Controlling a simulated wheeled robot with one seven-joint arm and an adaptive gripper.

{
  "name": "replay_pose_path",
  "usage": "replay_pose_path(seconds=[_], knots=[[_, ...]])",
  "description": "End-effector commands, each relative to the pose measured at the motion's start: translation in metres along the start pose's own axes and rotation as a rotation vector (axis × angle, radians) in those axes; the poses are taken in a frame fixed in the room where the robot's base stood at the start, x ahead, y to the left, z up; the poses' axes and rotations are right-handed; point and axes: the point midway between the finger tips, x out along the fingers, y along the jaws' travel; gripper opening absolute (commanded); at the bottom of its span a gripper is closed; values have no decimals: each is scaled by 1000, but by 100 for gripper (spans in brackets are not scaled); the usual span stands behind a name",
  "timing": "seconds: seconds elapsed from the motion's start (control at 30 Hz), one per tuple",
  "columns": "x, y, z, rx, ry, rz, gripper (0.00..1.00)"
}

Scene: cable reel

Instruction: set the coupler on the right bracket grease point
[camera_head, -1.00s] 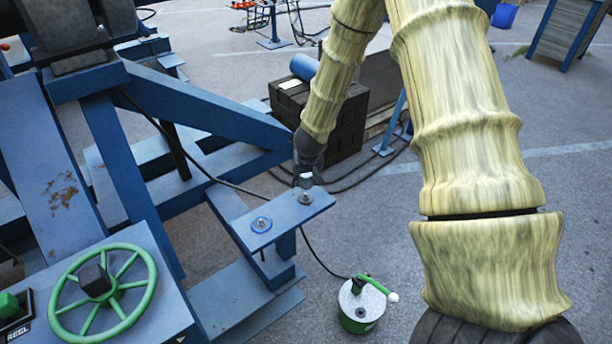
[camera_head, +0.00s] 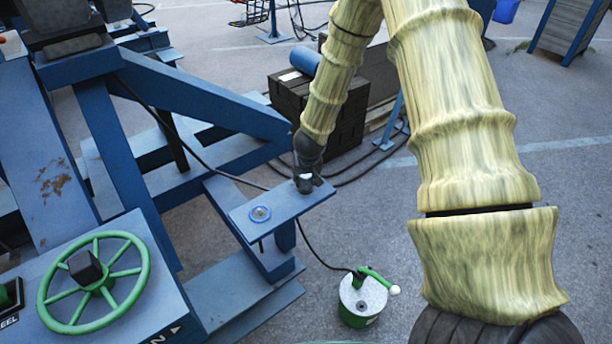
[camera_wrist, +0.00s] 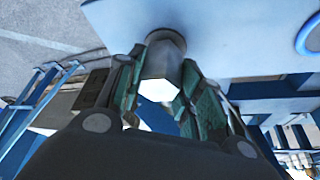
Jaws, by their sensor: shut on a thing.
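My gripper (camera_head: 305,174) is over the outer end of the blue bracket plate (camera_head: 282,212). It is shut on the coupler (camera_head: 304,186), a small silvery piece partly hidden by the fingers. In the wrist view, the green-lined fingers of my gripper (camera_wrist: 161,75) flank the coupler (camera_wrist: 158,88), whose pale hexagonal end faces the camera. A grey round collar beyond it meets the blue plate (camera_wrist: 225,30). The grease point under the coupler is hidden, and I cannot tell whether the coupler is fully seated. A blue-ringed round fitting (camera_head: 260,213) lies on the same plate to the left.
A white and green grease pump (camera_head: 362,300) stands on the floor, with a black hose rising toward the bracket. A green handwheel (camera_head: 94,283) and blue frame beams (camera_head: 200,100) fill the left. Dark crates (camera_head: 340,115) stand behind.

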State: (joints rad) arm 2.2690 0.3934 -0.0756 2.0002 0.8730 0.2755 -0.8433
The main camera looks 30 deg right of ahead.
Motion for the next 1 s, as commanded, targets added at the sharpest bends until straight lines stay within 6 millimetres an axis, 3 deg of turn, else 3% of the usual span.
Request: replay_pose_path(seconds=[0.83, 0.87, 1.0], knots=[[-1, 0, 2, 0, 0, 0, 4], [-1, 0, 2, 0, 0, 0, 38], [-1, 0, 2, 0, 0, 0, 61]])
